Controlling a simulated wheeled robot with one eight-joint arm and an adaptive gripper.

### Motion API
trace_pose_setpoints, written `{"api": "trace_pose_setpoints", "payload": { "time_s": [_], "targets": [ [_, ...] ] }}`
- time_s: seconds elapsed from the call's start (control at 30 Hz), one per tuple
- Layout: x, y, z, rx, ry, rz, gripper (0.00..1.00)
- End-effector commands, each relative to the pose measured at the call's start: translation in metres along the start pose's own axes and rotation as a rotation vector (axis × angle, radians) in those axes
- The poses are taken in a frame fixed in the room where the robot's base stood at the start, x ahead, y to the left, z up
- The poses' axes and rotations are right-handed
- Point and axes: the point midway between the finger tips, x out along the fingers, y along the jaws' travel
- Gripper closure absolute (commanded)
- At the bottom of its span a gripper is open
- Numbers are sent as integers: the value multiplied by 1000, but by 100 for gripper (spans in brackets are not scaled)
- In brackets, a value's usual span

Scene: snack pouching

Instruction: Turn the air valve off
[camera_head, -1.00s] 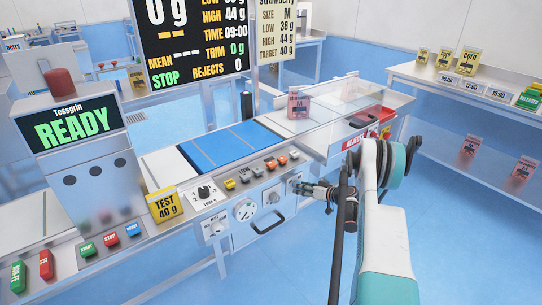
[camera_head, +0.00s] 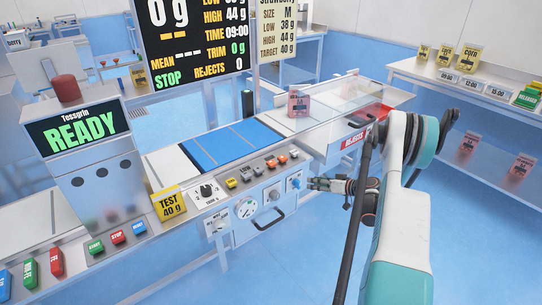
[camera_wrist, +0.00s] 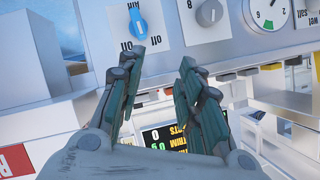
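The air valve is a blue knob (camera_wrist: 138,22) on a pale panel at the top of the wrist view. Its raised grip runs nearly up and down in that picture, with upside-down labels around it. I cannot tell its setting for sure. In the head view the blue knob (camera_head: 294,183) sits at the right end of the machine's front panel. My gripper (camera_wrist: 160,58) is open and empty, its fingers apart below the knob in the wrist view. In the head view my gripper (camera_head: 309,184) is just right of the knob, seemingly clear of it.
A grey knob (camera_head: 273,195) and a pressure gauge (camera_head: 246,208) sit left of the valve. A dark handle (camera_head: 270,222) is below them. Several coloured buttons line the ledge above. Blue floor is free to the right.

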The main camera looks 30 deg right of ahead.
Motion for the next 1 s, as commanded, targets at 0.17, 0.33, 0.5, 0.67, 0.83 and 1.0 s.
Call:
{"api": "trace_pose_setpoints", "payload": {
  "time_s": [0.17,0.33,0.5,0.67,0.83,1.0],
  "targets": [
    [11,-25,-21,26,-39,-23,67],
    [19,-48,-38,52,-75,-40,67],
    [27,-71,-54,77,-110,-55,67],
    [33,-95,-69,101,-143,-68,67],
    [39,-120,-83,124,-180,-79,67],
    [44,-146,-96,147,-217,-89,67]
  ]
}}
